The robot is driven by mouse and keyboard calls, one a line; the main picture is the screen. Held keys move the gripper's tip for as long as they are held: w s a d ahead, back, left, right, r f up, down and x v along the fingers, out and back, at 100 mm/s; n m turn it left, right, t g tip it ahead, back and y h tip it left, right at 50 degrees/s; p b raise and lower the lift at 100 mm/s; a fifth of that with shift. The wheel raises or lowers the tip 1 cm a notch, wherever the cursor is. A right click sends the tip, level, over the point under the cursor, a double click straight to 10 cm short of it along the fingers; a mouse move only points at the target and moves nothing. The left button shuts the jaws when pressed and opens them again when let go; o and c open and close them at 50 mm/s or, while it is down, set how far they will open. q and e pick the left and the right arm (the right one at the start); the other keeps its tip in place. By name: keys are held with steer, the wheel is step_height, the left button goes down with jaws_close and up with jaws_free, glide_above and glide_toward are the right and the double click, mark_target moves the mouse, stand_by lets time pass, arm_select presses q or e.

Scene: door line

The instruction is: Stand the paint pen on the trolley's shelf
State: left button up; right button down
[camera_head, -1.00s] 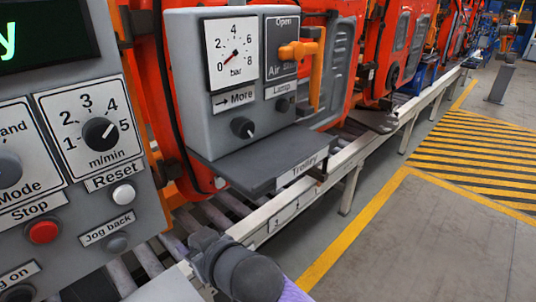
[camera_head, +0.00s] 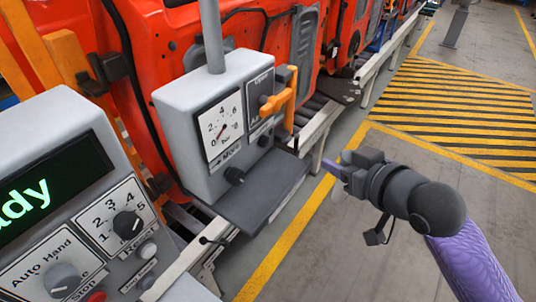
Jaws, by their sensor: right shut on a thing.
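The trolley's shelf (camera_head: 264,192) is a flat dark grey plate under the grey gauge box, and its top is bare. My right gripper (camera_head: 338,172) is in the air to the right of the shelf, apart from it. My left gripper is not in view.
The grey gauge box (camera_head: 215,125) with an orange handle (camera_head: 280,95) stands behind the shelf. A control panel (camera_head: 75,200) fills the lower left. Orange car doors (camera_head: 165,45) line the back. Open floor lies right, with yellow-black stripes (camera_head: 455,100).

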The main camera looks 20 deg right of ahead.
steer(key=w+a+p, duration=0.1)
steer(key=w+a, duration=0.2)
steer(key=w, duration=0.1)
steer(key=w+a, duration=0.3)
steer(key=w, duration=0.1)
steer(key=w+a+p, duration=0.1)
steer(key=w+a, duration=0.3)
steer(key=shift+w+p, duration=0.35)
step_height(320, 180, down, 2)
steer(key=shift+f, duration=0.1)
steer(key=f, duration=0.4)
steer(key=shift+w+a+f, duration=0.15)
steer(key=shift+w+f, duration=0.05)
steer(key=shift+f, duration=0.15)
steer(key=shift+w+a+f, duration=0.1)
steer(key=shift+w+f, duration=0.05)
steer(key=shift+f, duration=0.1)
steer(key=c, duration=0.6)
jaws_free()
steer(key=shift+r, duration=0.2)
steer(key=p+v, duration=0.1)
steer(key=v, duration=1.1)
